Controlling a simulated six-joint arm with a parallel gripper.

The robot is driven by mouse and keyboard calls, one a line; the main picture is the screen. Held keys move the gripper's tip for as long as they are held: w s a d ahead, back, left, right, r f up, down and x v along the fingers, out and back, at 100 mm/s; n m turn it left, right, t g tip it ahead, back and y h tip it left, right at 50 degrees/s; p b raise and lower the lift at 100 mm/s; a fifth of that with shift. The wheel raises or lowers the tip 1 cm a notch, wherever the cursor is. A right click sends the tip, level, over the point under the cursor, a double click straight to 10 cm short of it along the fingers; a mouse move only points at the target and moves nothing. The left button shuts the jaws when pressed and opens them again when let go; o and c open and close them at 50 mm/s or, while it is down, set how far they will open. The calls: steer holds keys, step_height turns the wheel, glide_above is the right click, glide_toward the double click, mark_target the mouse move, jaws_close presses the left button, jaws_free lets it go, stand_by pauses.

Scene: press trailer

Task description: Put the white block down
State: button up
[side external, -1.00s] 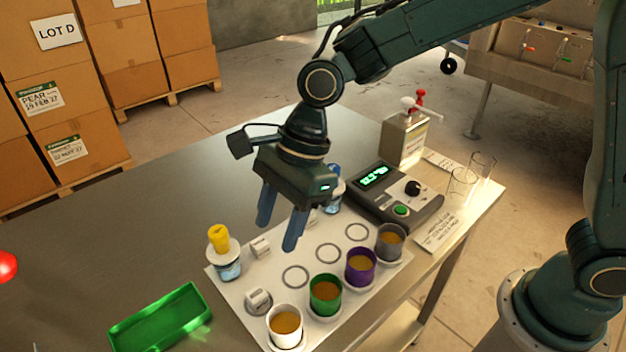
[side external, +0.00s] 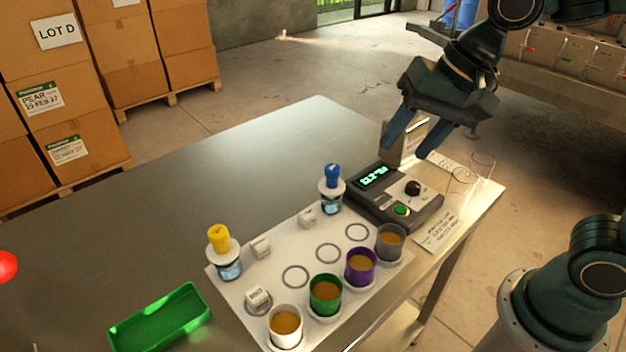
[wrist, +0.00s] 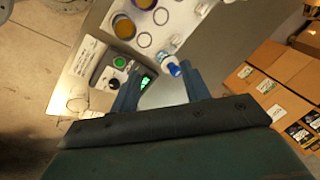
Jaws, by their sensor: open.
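Three small white blocks are on the white board (side external: 225,277) on the table. One white block (side external: 258,298) sits on the ring beside the white cup, tilted or turned a little. A second white block (side external: 261,248) lies right of the yellow-topped vial. A third white block (side external: 307,217) lies left of the blue-topped vial. My gripper (side external: 405,156) is open and empty, raised near the back right of the table, beyond the meter and well away from the blocks. Its two fingers (wrist: 160,92) are spread apart in the wrist view, with nothing between them.
White, green, purple and grey cups (side external: 326,294) stand along the board's front. Yellow-topped (side external: 226,256) and blue-topped vials (side external: 332,188) stand upright. A meter (side external: 398,197), dispenser and glasses stand at right. A green tray (side external: 160,318) lies front left. The table's back left is clear.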

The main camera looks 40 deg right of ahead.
steer(key=s+d+n+t+h, duration=0.1)
steer(key=s+d+n+h, duration=0.1)
steer(key=s+d+n, duration=0.5)
steer(key=shift+s+d+t, duration=0.3)
steer(key=shift+s+d, duration=0.65)
steer(key=shift+s, duration=0.55)
